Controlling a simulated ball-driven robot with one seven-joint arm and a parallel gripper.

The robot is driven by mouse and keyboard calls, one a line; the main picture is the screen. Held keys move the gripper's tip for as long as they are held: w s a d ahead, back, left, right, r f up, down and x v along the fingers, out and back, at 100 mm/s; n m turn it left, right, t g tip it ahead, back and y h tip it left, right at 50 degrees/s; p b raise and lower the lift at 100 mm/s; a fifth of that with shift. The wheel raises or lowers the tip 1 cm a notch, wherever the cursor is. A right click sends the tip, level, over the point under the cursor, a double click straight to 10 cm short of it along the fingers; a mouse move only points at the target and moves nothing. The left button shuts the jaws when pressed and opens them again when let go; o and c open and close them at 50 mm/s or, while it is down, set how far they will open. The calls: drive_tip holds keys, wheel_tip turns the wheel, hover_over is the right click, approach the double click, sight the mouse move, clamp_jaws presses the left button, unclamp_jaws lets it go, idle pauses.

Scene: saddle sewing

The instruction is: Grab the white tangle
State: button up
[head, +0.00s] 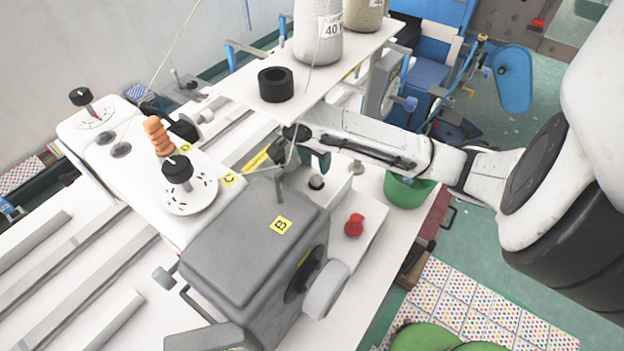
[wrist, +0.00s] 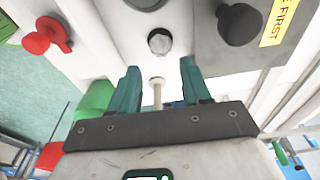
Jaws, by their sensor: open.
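No loose tangle of white thread stands out in either view. A large white thread cone (head: 318,35) stands on the raised shelf in the head view, and thin pale threads run near it. A small pale peg with a round top (wrist: 157,90) shows between my fingers in the wrist view, with gaps on both sides. My gripper (wrist: 159,70) is open, with two dark green fingers apart and nothing held. In the head view my arm reaches in from the right beside the shelf, and its fingers are partly hidden.
A grey machine housing (head: 255,240) marked B stands front centre. A red knob (head: 354,225) and a silver-topped knob (head: 316,182) stand on the white bench near my gripper. A black ring (head: 275,84) sits on the shelf. A green bin (head: 408,190) is below my arm.

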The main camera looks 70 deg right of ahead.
sight(316, 176)
drive_tip(key=shift+d+f+b, duration=0.25)
drive_tip(key=shift+f+b, duration=0.05)
drive_tip(key=shift+f, duration=1.45)
drive_tip(key=shift+d+f+b, duration=0.2)
drive_tip(key=shift+f+b, duration=0.05)
drive_tip(key=shift+f, duration=1.5)
drive_tip(key=c, duration=0.8)
drive_tip(key=shift+o, duration=0.2)
drive_tip(key=shift+r, duration=0.1)
